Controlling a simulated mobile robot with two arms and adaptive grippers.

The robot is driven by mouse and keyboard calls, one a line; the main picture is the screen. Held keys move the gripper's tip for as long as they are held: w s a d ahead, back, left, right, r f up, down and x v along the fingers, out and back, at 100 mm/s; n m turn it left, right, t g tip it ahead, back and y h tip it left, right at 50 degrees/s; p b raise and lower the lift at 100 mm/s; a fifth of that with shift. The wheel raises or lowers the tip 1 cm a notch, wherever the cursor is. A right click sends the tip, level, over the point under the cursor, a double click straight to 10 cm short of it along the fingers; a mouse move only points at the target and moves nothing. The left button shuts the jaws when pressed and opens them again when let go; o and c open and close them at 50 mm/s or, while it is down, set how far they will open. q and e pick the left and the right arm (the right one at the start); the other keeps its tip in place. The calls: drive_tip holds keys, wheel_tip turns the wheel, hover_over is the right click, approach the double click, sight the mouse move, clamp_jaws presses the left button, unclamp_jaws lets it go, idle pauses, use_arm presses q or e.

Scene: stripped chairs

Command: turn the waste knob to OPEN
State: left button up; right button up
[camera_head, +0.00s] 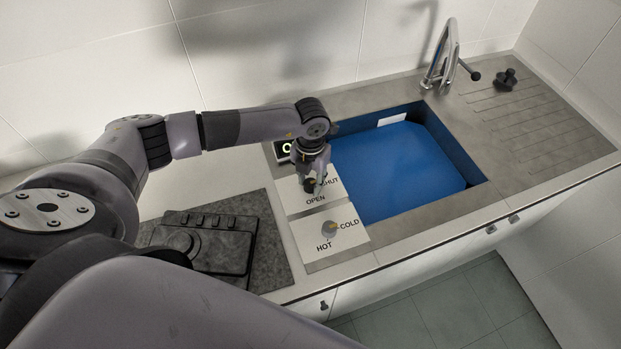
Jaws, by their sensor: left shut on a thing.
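The waste knob's white plate (330,187) lies on the sink's left ledge, with the words SHUT at its upper right and OPEN at its lower left. My left gripper (312,187) points down over this plate and is shut on the waste knob, which its fingers mostly hide. I cannot tell which word the knob points at. The blue sink basin (390,170) is just right of the plate. My right gripper is not in view.
A second plate (318,241) nearer the front edge reads COLD and HOT and bears a grey knob (329,228). A dark hob (215,243) lies left. A tap (442,58) and black plug (507,78) stand behind the basin and on the right drainer.

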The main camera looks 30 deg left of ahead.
use_arm(q)
drive_tip(key=c, duration=0.5)
drive_tip(key=shift+f+m+b, duration=0.15)
drive_tip(key=shift+m+b, duration=0.65)
drive_tip(key=shift+b, duration=0.4)
drive_tip(key=m+b, duration=1.3)
drive_tip(key=b, duration=0.3)
drive_tip(key=shift+w, duration=0.1)
drive_tip(key=shift+r+m+b, duration=0.25)
drive_tip(key=shift+m+b, duration=1.25)
drive_tip(key=shift+m, duration=0.2)
drive_tip(key=o, duration=1.1)
drive_tip(key=shift+o, duration=0.2)
